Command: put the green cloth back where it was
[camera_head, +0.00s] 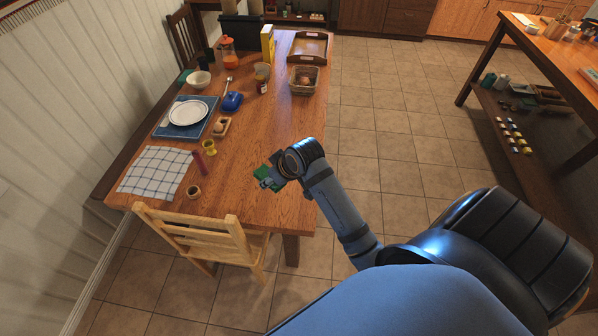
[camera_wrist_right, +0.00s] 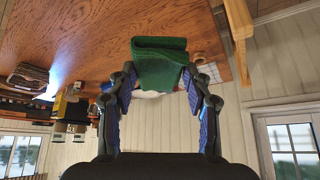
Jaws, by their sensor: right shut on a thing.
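The green cloth (camera_head: 264,173) is a folded dark green piece at the end of my right arm, over the near right part of the wooden table in the head view. In the right wrist view the cloth (camera_wrist_right: 158,60) sits between the two fingers of my right gripper (camera_wrist_right: 160,82), which is shut on it. In the head view my right gripper (camera_head: 271,180) is partly hidden by its own wrist. My left gripper is in neither view.
The wooden table (camera_head: 262,130) has bare room around its middle and near right. A checked cloth (camera_head: 157,172), a white plate (camera_head: 187,112) on a blue mat, and a red cylinder (camera_head: 204,163) lie left. A basket (camera_head: 304,88) and a wooden tray (camera_head: 291,59) stand farther back. A chair (camera_head: 207,239) is in front.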

